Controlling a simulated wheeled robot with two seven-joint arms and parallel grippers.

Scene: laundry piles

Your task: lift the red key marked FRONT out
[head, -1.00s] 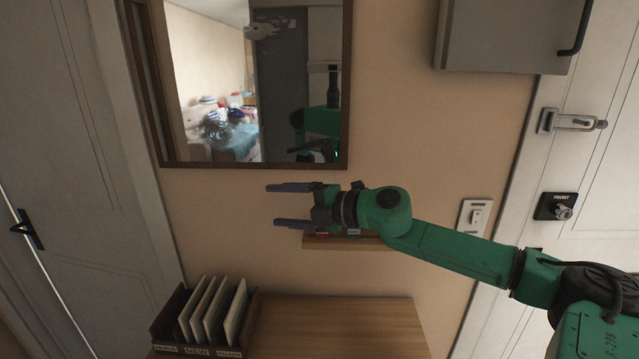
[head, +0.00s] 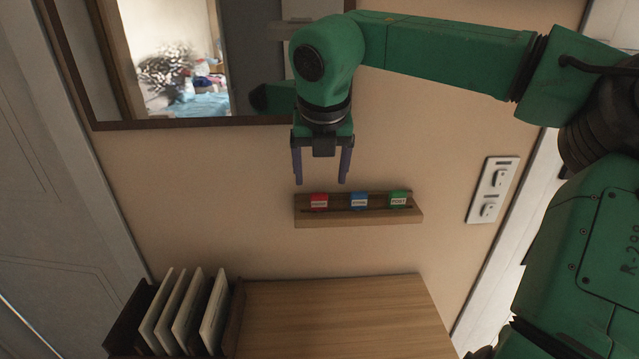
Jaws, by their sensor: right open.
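A wooden key rack (head: 355,220) is fixed to the wall below the mirror. A red tag (head: 319,201) sits at its left end, a blue tag (head: 359,201) in the middle and a green tag (head: 398,200) at the right. The green one appears to read POST; the lettering on the red one is too small to read surely. My right gripper (head: 321,181) is open and empty, fingers pointing down. In the picture its fingertips are just above the red tag, apart from it. My left gripper is not in view.
A framed mirror (head: 85,70) hangs behind my right arm. A wooden shelf top (head: 340,312) below the rack is clear, with a dark file holder (head: 232,310) of several pale folders at its left. A switch plate (head: 493,190) is at the right.

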